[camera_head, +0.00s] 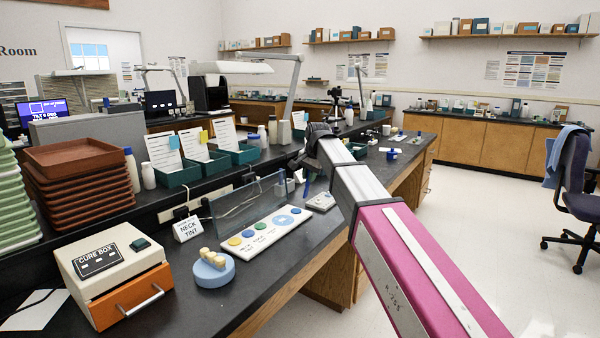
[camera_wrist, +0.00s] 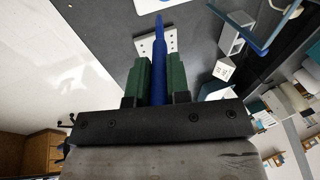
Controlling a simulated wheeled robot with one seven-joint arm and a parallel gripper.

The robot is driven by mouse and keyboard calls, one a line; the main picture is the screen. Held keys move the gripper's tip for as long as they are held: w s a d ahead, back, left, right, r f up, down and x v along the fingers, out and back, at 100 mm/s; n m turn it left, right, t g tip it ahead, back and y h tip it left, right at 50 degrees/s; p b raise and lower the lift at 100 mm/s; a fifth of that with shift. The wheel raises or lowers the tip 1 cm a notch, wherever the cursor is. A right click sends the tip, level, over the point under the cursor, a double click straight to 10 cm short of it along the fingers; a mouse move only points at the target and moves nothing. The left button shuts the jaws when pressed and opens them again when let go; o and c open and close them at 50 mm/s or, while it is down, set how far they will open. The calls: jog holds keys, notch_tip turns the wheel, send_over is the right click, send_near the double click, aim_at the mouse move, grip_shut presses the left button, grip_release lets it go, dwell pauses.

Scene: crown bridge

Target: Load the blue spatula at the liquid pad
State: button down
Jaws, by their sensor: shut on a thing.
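My gripper (camera_wrist: 159,62) is shut on the blue spatula (camera_wrist: 159,40), which sticks out from between the green fingers. In the wrist view a small white plate with dark dots (camera_wrist: 172,42) lies behind the spatula; whether they touch I cannot tell. In the head view this seems to be the small white plate (camera_head: 321,201) on the dark bench, below my gripper. A long white pad with yellow, green and blue spots (camera_head: 262,240) lies to its left. No label shows me which is the liquid pad. My gripper's fingers are mostly hidden in the head view.
A clear upright panel (camera_head: 246,207) stands behind the spotted pad. A NECK TINT sign (camera_head: 188,229), a round blue stand (camera_head: 214,272) with cream teeth and the cure box (camera_head: 105,262) are further left. Brown trays (camera_head: 80,180) are stacked behind. The bench front is clear.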

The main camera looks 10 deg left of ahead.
jog(key=shift+a+f, duration=0.9)
jog(key=shift+f, duration=0.3)
jog(key=shift+a+f, duration=0.9)
jog(key=shift+f, duration=0.25)
jog(key=shift+f, duration=0.55)
dwell(0.4)
notch_tip(320, 180, up, 7)
dwell(1.1)
dwell(0.4)
